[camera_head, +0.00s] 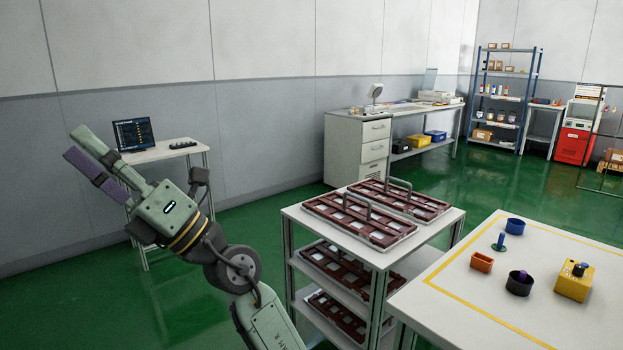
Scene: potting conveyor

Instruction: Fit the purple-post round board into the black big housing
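The black big housing (519,286) is a round dark cup on the white table at the right. A purple post (522,274) stands up inside it, rising a little above the rim. The board under that post is hidden by the housing wall, so I cannot tell how deep or level it sits. My gripper (77,143) is raised at the far left, well away from the table and housing. Its two fingers point up and left with a gap between them, and nothing shows in the gap.
Near the housing are an orange tray (482,262), a green board with a blue post (499,243), a blue cup (515,226) and a yellow box with a dark knob (575,283). A cart (290,212) with dark red trays stands between my arm and the table.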

